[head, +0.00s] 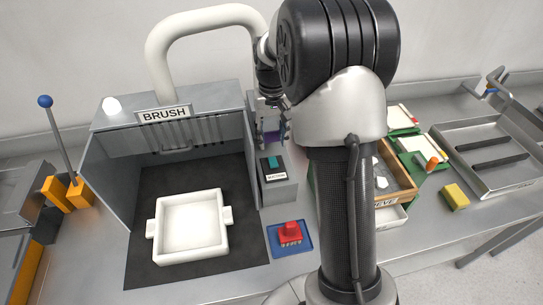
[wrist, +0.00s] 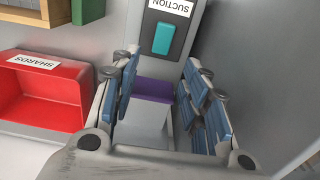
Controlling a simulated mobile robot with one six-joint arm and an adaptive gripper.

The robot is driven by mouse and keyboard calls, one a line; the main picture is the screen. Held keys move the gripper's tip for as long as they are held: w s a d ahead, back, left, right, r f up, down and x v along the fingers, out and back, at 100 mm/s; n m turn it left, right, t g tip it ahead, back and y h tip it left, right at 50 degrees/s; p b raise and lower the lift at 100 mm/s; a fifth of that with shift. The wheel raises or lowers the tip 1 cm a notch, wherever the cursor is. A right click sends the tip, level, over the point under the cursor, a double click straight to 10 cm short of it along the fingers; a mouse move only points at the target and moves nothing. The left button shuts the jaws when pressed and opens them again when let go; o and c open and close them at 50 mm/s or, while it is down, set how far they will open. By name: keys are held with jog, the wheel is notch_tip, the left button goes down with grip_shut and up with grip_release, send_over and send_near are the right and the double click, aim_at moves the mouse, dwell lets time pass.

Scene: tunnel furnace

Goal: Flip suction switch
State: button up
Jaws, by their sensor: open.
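The suction switch (head: 272,162) is a teal rocker in a dark plate on a grey box, with a white SUCTION label below it. In the wrist view the teal rocker (wrist: 163,39) is ahead of the fingertips, with its label upside down. My gripper (head: 270,130) is just behind and above the switch box in the head view, partly hidden by my arm. In the wrist view my gripper (wrist: 162,65) is open, with its blue-padded fingers apart. A purple-topped grey block shows between the fingers; I cannot tell if it is held. No finger visibly touches the rocker.
The BRUSH hood (head: 165,114) stands left of the switch, with a white square tray (head: 192,226) on its dark mat. A red SHARDS bin (wrist: 40,92) is left in the wrist view.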

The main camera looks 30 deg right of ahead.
aim_at(272, 158)
notch_tip(272, 158, down, 7)
jog(key=shift+f+b, duration=0.2)
jog(key=shift+b, duration=0.7)
jog(key=shift+c, duration=0.3)
